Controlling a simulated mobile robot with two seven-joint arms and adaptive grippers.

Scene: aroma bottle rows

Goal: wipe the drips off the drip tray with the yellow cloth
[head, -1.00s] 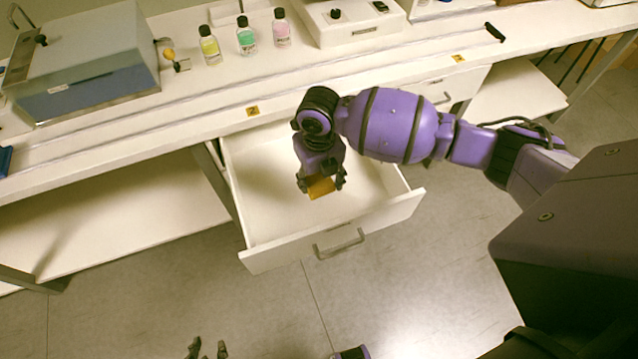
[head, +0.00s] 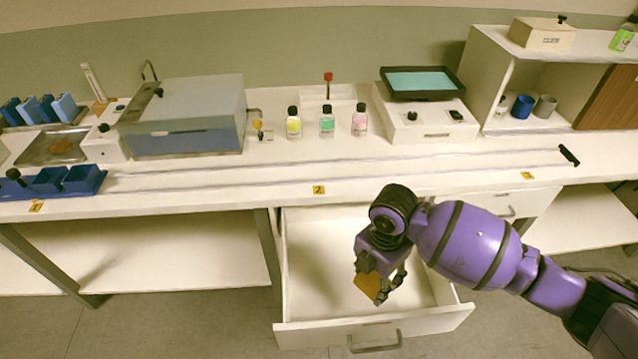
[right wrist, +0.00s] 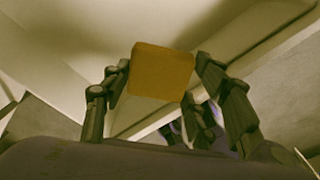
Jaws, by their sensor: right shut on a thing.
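My right gripper (head: 381,282) is shut on the yellow cloth (head: 369,288), a folded orange-yellow block. It holds the cloth over the open drawer (head: 325,268). In the right wrist view the cloth (right wrist: 162,72) sits between the fingertips. A shallow metallic tray (head: 34,156), apparently the drip tray, lies on the bench at the far left. A brownish patch (head: 62,146) shows on it; single drips are too small to make out. The right gripper is far to the right of the tray and below bench height. My left gripper is not in view.
The bench (head: 240,180) has a clear front strip. A blue divided holder (head: 65,181) stands in front of the tray, and a large grey box (head: 187,112) to its right. Three bottles stand mid-bench, including a green one (head: 327,124). The drawer front (head: 425,322) juts out below.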

